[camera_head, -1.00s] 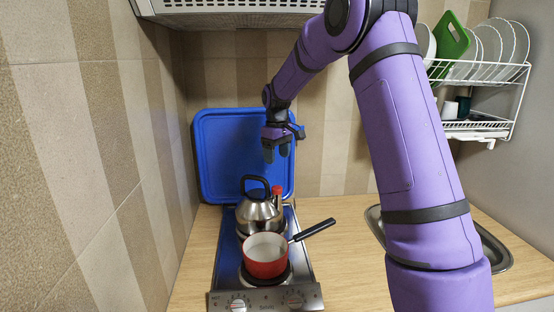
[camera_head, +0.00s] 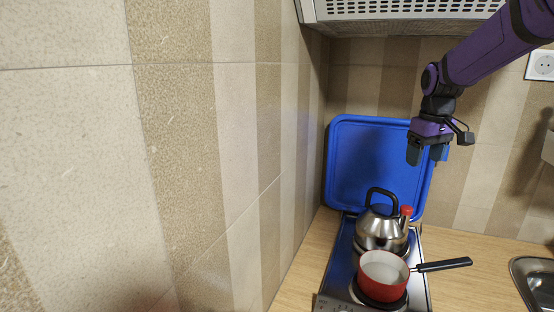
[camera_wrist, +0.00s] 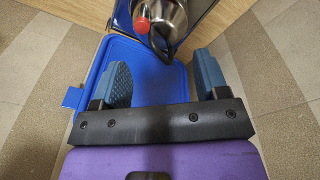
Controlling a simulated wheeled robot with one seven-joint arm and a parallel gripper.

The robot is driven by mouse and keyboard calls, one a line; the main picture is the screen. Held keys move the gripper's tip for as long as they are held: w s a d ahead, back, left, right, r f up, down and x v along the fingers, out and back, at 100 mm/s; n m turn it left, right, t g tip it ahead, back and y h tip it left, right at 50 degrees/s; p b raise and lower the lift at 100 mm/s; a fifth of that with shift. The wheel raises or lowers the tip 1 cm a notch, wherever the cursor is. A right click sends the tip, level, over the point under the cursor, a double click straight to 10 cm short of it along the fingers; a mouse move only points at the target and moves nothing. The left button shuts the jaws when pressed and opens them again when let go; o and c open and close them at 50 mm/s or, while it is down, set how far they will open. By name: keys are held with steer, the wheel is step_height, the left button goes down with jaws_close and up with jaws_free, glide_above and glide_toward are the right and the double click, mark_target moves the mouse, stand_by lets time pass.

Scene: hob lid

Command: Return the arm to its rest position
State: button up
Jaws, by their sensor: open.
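My gripper (camera_head: 427,153) hangs above the hob, in front of the upright blue lid, with its fingers pointing down. In the wrist view my gripper (camera_wrist: 163,80) shows two blue-grey fingers spread apart with nothing between them. My purple arm reaches in from the upper right in the head view. The blue hob lid (camera_head: 352,165) stands raised against the back wall. It also shows behind the fingers in the wrist view (camera_wrist: 150,88).
A steel kettle (camera_head: 380,232) and a red pan (camera_head: 383,276) stand on the hob (camera_head: 337,268). The pan's black handle points right over the wooden counter (camera_head: 455,287). A sink (camera_head: 535,280) lies further right. The tiled wall (camera_head: 180,150) is close on the left; a hood (camera_head: 400,10) hangs above.

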steer(key=s+a+r+m+t, duration=0.1)
steer(key=s+a+r, duration=0.15)
steer(key=s, duration=0.55)
steer(key=s+a+r+m+t, duration=0.1)
steer(key=s+a+r, duration=0.15)
steer(key=s, duration=0.65)
steer(key=s+a+f+m+t, duration=0.1)
steer(key=s+f, duration=0.1)
steer(key=s, duration=1.3)
steer(key=shift+a+f+t, duration=0.15)
steer(key=shift+f+t, duration=0.15)
steer(key=shift+t, duration=0.1)
